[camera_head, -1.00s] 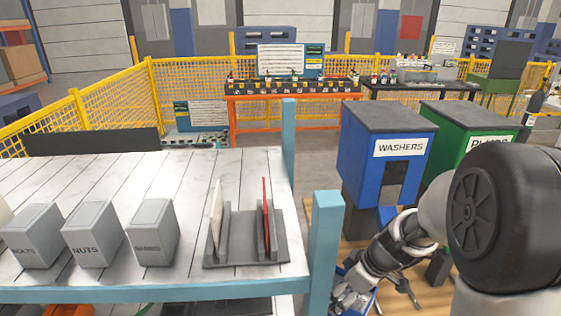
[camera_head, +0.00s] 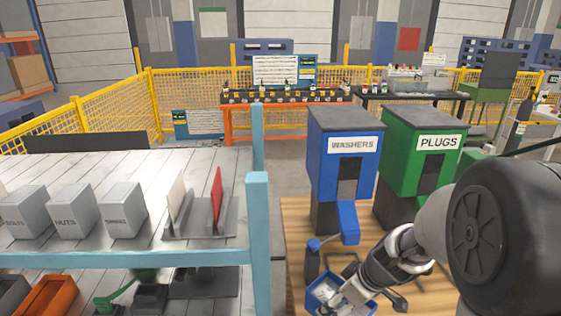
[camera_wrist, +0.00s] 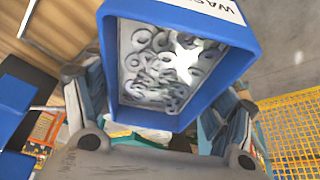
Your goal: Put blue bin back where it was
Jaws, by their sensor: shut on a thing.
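The blue bin (camera_wrist: 180,108) is small and open-topped, holds many grey washers, and has a white label partly readable as "WAS". In the wrist view it sits between the two fingers of my gripper (camera_wrist: 170,140), which is shut on it. In the head view the blue bin (camera_head: 322,293) shows at the bottom, in front of the blue washers dispenser (camera_head: 340,150). My gripper (camera_head: 352,292) covers part of it there. I cannot tell from the head view whether the bin touches the wooden table.
A green plugs dispenser (camera_head: 425,150) stands right of the washers dispenser on the wooden table (camera_head: 297,222). A white shelf with a light-blue post (camera_head: 258,240) stands left, holding grey bins (camera_head: 72,212). An orange bin (camera_head: 50,298) sits on its lower level.

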